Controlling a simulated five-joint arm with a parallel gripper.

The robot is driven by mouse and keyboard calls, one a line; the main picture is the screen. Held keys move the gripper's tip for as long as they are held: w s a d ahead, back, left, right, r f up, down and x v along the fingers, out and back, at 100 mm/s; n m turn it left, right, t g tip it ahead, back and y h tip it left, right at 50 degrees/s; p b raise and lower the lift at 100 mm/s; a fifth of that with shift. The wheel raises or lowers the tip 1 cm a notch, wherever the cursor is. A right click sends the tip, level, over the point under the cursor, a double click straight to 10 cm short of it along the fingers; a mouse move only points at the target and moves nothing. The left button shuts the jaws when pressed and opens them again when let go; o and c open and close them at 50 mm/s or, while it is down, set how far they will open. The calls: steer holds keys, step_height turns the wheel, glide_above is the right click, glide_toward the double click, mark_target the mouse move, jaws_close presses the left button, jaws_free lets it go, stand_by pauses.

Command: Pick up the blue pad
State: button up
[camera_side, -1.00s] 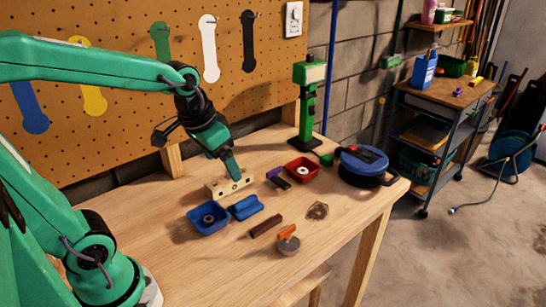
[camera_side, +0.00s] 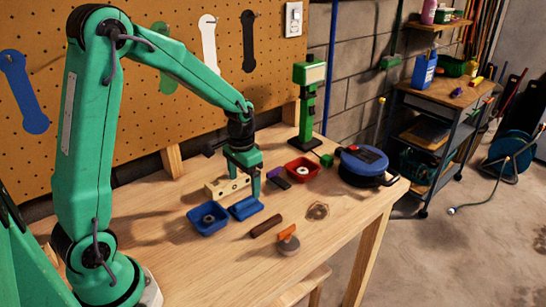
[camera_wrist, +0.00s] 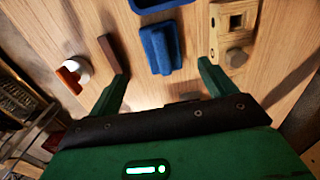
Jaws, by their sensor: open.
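The blue pad (camera_side: 244,209) lies flat on the wooden table, just right of a blue tray (camera_side: 208,219). In the wrist view the pad (camera_wrist: 161,50) is a blue block with a raised ridge, ahead of my gripper (camera_wrist: 160,80) and roughly centred between its two green fingers. In the side view my gripper (camera_side: 244,180) points down, above and just behind the pad. Its fingers are apart and nothing is between them. One finger hangs close to the pad's far right side; I cannot tell the exact gap.
A wooden block with holes (camera_side: 226,188) stands behind the pad. A brown bar (camera_side: 265,226) and an orange-handled scraper-like item (camera_side: 288,242) lie to the front right. A red tray (camera_side: 302,169) and a round blue device (camera_side: 364,166) are farther right. The table's front left is clear.

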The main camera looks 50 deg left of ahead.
mark_target(245, 200)
steer(key=shift+a+f, duration=0.1)
steer(key=shift+f, duration=1.4)
steer(key=shift+w+a+f, duration=0.1)
steer(key=shift+w+f, duration=0.05)
steer(key=shift+f, duration=2.45)
steer(key=c, duration=1.1)
